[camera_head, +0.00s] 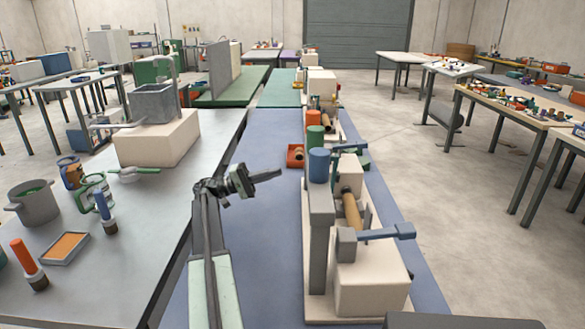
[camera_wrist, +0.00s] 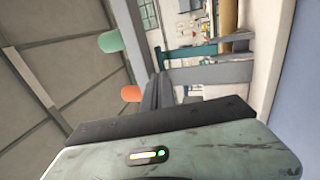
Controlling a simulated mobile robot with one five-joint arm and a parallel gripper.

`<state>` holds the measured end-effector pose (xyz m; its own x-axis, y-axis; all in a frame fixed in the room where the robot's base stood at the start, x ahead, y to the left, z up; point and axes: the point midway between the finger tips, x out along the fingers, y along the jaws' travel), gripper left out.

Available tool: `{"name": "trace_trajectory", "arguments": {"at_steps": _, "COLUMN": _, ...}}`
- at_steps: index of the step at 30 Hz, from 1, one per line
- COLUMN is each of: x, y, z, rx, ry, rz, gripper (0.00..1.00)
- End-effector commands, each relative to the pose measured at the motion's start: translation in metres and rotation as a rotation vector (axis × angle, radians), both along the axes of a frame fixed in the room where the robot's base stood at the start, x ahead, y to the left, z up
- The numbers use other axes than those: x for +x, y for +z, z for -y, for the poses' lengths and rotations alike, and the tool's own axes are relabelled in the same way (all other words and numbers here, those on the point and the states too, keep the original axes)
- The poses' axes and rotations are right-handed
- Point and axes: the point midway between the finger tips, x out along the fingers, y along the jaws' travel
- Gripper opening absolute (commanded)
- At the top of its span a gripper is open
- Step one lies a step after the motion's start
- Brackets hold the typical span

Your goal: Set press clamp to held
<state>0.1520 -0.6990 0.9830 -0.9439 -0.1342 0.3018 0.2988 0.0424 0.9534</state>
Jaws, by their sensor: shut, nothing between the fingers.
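The winder (camera_head: 368,285) stands on the blue bench right of my gripper, with a cream body, a grey upright post (camera_head: 319,240) and a tan roller (camera_head: 351,210). A blue lever (camera_head: 380,233) sticks out to the right from a grey block at its front. A dark green and blue bar (camera_head: 350,150) crosses its far end; a teal bar (camera_wrist: 185,52) shows in the wrist view. I cannot tell which of these is the press clamp, or its setting. My gripper (camera_head: 277,175) is shut and empty, left of the post and apart from it.
Blue, green and orange cylinders (camera_head: 319,165) stand at the winder's far left. An orange bin (camera_head: 295,156) lies beyond my gripper. The left bench (camera_head: 150,225) holds pots, a tray and a grey basin.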

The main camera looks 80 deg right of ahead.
Motion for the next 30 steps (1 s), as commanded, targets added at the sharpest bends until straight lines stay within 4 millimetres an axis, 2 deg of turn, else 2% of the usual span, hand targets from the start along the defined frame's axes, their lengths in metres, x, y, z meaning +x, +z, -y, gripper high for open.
{"name": "trace_trajectory", "arguments": {"at_steps": 12, "x": -0.083, "y": 0.03, "z": 0.01, "rx": -0.001, "ry": -0.002, "rz": 0.0, "gripper": 0.0}}
{"name": "trace_trajectory", "arguments": {"at_steps": 18, "x": -0.112, "y": 0.038, "z": 0.015, "rx": 0.0, "ry": -0.001, "rz": 0.0, "gripper": 0.0}}
{"name": "trace_trajectory", "arguments": {"at_steps": 23, "x": -0.12, "y": 0.04, "z": 0.017, "rx": 0.0, "ry": 0.001, "rz": 0.0, "gripper": 0.0}}
{"name": "trace_trajectory", "arguments": {"at_steps": 30, "x": -0.121, "y": 0.039, "z": 0.017, "rx": 0.0, "ry": 0.001, "rz": 0.0, "gripper": 0.0}}
